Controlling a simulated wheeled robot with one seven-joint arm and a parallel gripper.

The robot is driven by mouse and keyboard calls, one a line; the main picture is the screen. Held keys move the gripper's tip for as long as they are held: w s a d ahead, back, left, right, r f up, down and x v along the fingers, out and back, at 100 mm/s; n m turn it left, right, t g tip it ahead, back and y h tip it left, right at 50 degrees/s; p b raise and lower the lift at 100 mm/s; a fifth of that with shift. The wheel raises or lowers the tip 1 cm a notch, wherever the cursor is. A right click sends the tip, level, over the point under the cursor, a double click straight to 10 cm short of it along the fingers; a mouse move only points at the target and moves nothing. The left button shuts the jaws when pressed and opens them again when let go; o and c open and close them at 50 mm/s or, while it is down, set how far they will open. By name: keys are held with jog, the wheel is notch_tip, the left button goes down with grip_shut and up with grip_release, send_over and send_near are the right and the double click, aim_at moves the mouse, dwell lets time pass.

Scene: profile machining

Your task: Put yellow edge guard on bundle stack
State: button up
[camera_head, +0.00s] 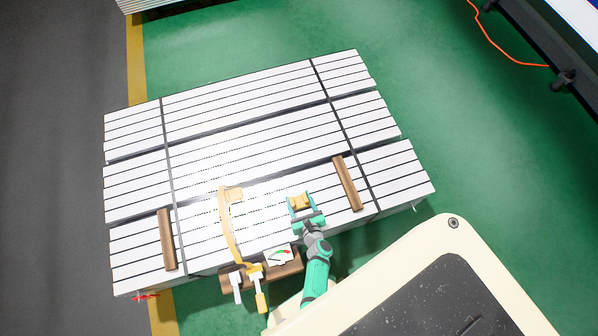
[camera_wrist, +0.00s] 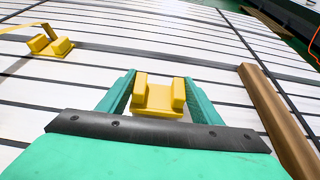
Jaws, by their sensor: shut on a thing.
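The bundle stack (camera_head: 250,130) is a wide block of white profiles with dark straps across it. My teal gripper (camera_head: 300,205) is over its near part, left of the right wooden batten. It is shut on a yellow edge guard (camera_wrist: 158,99), a small U-shaped piece with two raised sides, between the fingers in the wrist view. I cannot tell whether the guard touches the profiles. A second yellow edge guard (camera_wrist: 50,46) sits on the stack to the left, with a yellow strap (camera_head: 228,225) beside it running down to the near edge.
Wooden battens lie on the stack at right (camera_head: 347,183) and left (camera_head: 166,240). A brown holder (camera_head: 288,267) with a gauge and yellow-and-white tools is at the near edge. An orange cable (camera_head: 490,40) is at upper right.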

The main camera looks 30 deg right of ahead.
jog(key=shift+f, duration=0.9)
jog(key=o, duration=1.1)
jog(key=shift+f, duration=0.1)
jog(key=shift+c, duration=0.2)
jog(key=v, duration=1.2)
jog(key=shift+a, duration=0.1)
